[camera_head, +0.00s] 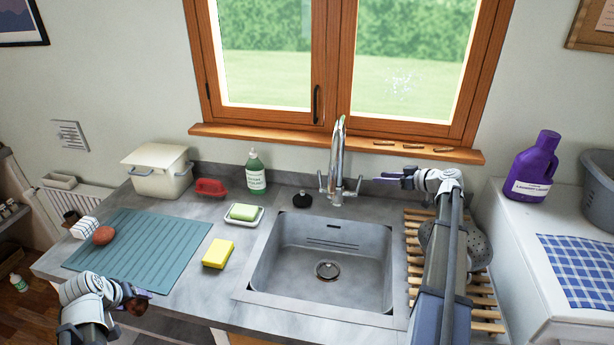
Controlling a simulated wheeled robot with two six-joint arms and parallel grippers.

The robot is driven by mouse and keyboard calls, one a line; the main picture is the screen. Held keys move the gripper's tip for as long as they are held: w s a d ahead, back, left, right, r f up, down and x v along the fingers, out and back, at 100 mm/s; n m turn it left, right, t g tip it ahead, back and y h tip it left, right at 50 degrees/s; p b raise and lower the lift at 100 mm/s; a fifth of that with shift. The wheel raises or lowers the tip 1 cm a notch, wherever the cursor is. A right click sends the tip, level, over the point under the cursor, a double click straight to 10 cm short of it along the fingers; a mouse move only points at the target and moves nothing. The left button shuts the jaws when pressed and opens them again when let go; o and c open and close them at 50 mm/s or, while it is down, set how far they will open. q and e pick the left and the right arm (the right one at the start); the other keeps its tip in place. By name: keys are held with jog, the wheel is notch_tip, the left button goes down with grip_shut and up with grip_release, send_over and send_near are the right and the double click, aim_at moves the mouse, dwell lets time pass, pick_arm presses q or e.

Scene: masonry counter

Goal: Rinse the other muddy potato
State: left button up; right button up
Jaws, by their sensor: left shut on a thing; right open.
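A reddish-brown potato (103,236) rests on the left part of the blue-green ridged mat (150,245). My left gripper (136,297) is at the counter's front edge, below the mat in the picture. It is shut on a dark brown potato (135,306), which is partly hidden by the gripper. The grey sink (290,258) is empty, with a drain in its floor. The chrome tap (339,160) stands behind it, and I see no water running. My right gripper (388,179) is open and empty, just right of the tap.
A yellow sponge (217,254) and a soap dish with a green bar (243,213) lie left of the sink. A green bottle (255,174), red brush (210,187) and cream bin (158,170) stand behind. A colander (478,246) sits on the wooden rack at right.

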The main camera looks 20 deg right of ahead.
aim_at(361, 177)
pick_arm(q)
notch_tip(361, 177, down, 4)
jog(key=b, duration=0.3)
jog(key=shift+r, duration=0.2)
jog(key=shift+f, duration=0.1)
pick_arm(e)
jog(key=shift+x, duration=5.05)
grip_shut()
jog(key=shift+f, duration=0.1)
